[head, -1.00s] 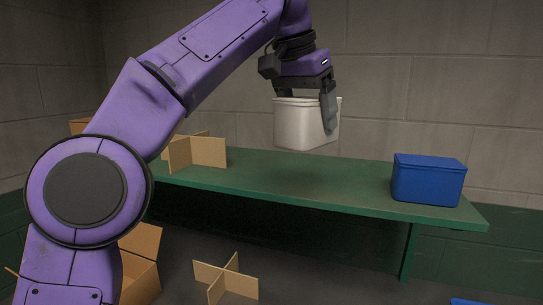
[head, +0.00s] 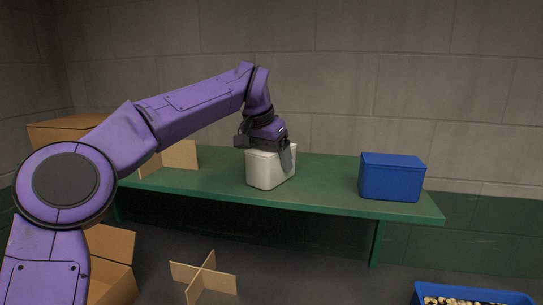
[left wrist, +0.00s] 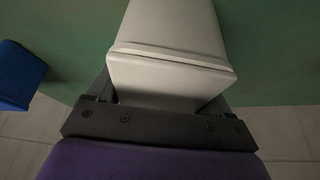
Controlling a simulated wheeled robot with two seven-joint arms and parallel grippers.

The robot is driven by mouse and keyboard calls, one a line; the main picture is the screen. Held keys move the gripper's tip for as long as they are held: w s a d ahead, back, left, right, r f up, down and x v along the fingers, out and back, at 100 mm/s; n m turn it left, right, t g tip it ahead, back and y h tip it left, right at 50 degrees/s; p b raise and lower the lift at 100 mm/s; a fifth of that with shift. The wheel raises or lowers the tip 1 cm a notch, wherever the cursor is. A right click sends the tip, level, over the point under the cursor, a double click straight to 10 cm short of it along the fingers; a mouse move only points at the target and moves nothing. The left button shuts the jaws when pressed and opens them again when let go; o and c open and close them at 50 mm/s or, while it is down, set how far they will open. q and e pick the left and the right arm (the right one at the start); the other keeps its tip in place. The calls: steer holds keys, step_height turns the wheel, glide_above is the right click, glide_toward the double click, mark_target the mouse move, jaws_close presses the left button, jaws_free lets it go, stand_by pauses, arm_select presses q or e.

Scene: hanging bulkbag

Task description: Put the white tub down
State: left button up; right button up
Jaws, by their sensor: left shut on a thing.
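The white tub (head: 268,170) is upright at the green shelf (head: 220,187), near the shelf's middle. Its base looks level with the shelf top, but I cannot tell for certain whether it touches. My left gripper (head: 268,150) comes from above and is shut on the tub's upper part, with one finger down its right side. In the left wrist view the tub (left wrist: 172,35) fills the space between the fingers over the green surface. My right gripper is not in view.
A blue lidded tub (head: 391,178) stands on the shelf to the right, with bare shelf between. Cardboard dividers (head: 180,155) are on the shelf at left. Another divider (head: 205,280) and an open box (head: 108,265) are below. A blue bin (head: 470,294) with small items is lower right.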

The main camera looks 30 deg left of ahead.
arm_select(q)
steer(key=o, duration=1.1)
steer(key=v, duration=1.2)
steer(key=shift+s+r, duration=0.1)
